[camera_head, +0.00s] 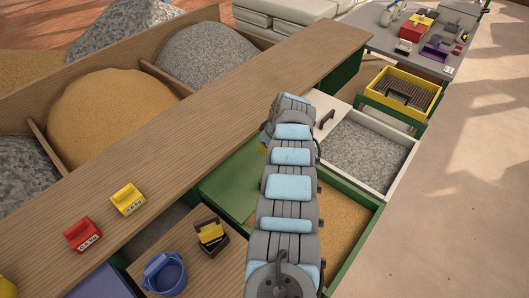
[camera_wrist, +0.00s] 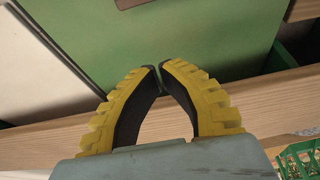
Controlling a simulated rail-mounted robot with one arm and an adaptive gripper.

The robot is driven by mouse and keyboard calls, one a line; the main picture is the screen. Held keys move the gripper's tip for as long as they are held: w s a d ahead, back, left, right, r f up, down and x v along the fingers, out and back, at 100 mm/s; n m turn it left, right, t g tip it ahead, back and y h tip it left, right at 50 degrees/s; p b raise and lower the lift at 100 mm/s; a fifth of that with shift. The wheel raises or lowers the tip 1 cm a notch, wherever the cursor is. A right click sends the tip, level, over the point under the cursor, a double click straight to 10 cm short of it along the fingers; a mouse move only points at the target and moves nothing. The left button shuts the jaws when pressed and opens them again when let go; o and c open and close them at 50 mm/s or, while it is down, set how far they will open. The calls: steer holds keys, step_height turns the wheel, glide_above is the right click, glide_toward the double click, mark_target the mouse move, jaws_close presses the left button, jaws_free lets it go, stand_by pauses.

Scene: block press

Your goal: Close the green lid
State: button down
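The green lid (camera_head: 232,182) lies as a flat green panel over the left part of a green-framed bin (camera_head: 375,225); sand shows uncovered on the bin's right side. In the wrist view a green panel (camera_wrist: 205,35), which looks like the lid, fills the upper middle, with part of a dark handle-like piece (camera_wrist: 130,3) at the top edge. My gripper (camera_wrist: 158,68) has yellow ribbed fingers with black pads, their tips drawn almost together, and nothing is visible between them. It points toward the green panel; contact cannot be told. In the head view my arm hides most of the gripper.
A white bin (camera_head: 372,152) of gravel with a handled white lid (camera_head: 326,120) stands beyond the green bin. A long wooden ledge (camera_head: 200,125) runs along the left. Red (camera_head: 82,234) and yellow (camera_head: 127,199) weights sit on it. A blue bucket (camera_head: 164,275) stands near the front.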

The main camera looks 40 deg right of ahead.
steer(key=b, duration=0.4)
glide_above(263, 171)
steer(key=shift+s+x, duration=0.25)
steer(key=shift+x, duration=0.8)
steer(key=shift+s+x, duration=0.25)
steer(key=shift+x, duration=0.8)
steer(key=b+x, duration=0.4)
steer(key=b, duration=0.4)
steer(key=shift+d+f, duration=0.1)
steer(key=shift+f, duration=0.2)
steer(key=shift+s+r+p, duration=0.1)
steer(key=shift+r+p, duration=0.25)
steer(key=shift+p, duration=0.6)
steer(key=shift+s+d+r+p, duration=0.1)
steer(key=shift+s+p, duration=0.05)
steer(key=shift+p, duration=0.65)
steer(key=s+p, duration=0.1)
steer(key=p, duration=0.3)
steer(key=shift+s, duration=0.2)
steer(key=shift+d+f, duration=0.1)
steer(key=shift+f, duration=0.15)
steer(key=shift+s+f, duration=0.1)
steer(key=shift+s, duration=0.35)
steer(key=shift+s+p, duration=0.1)
steer(key=shift+p, duration=0.2)
